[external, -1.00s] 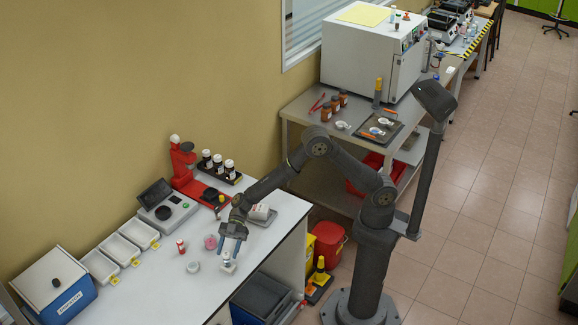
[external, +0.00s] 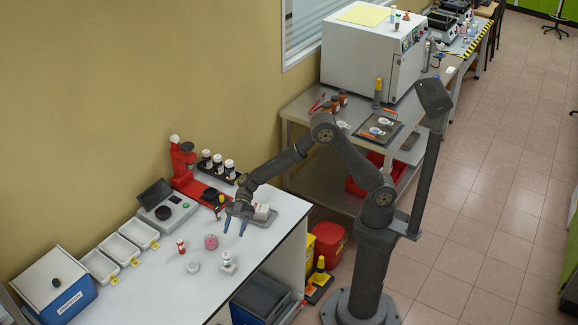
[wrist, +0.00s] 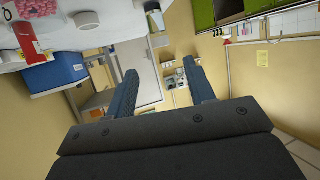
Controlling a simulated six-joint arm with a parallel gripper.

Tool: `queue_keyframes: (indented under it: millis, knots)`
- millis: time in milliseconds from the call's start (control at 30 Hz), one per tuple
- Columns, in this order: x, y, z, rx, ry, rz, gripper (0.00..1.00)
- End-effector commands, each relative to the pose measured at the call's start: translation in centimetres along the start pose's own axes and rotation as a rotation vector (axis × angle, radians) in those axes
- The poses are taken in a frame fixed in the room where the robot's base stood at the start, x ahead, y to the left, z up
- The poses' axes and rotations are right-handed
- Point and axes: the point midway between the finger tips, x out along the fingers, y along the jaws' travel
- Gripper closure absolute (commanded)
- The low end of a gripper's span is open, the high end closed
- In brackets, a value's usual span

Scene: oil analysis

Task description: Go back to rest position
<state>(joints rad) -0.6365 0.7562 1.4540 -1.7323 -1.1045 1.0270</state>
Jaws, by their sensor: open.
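My gripper (external: 234,232) is open and empty above the white bench (external: 140,290).
A red-and-white bottle (external: 181,246), a pink dish (external: 211,242) and a round white piece (external: 193,267) stand nearby. A scale (external: 166,212), a red device (external: 183,165), several dark bottles (external: 218,164), white trays (external: 118,249) and a blue box (external: 62,292) line the back.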

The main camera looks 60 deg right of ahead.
Motion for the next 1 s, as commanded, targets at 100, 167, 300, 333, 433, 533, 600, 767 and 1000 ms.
queue_keyframes:
  millis: [100, 167, 300, 333, 433, 533, 600, 767, 1000]
  knots:
    - [1.1, 0.0, 0.0, -0.001, 0.000, -0.001, 0.51]
    - [2.1, -0.1, 0.0, 0.000, 0.000, -0.002, 0.51]
    - [4.8, -0.1, 0.0, -0.001, 0.000, -0.003, 0.51]
    - [5.4, -0.1, 0.1, 0.000, 0.000, -0.004, 0.51]
    - [7.4, -0.1, 0.0, -0.001, 0.000, -0.003, 0.51]
    - [9.4, -0.1, 0.0, -0.001, 0.000, -0.003, 0.51]
    - [10.8, -0.1, 0.1, 0.000, 0.000, -0.003, 0.51]
    - [11.4, 0.1, -1.0, -0.004, 0.002, 0.003, 0.51]
    - [10.5, 0.0, -3.0, -0.001, 0.000, 0.000, 0.51]
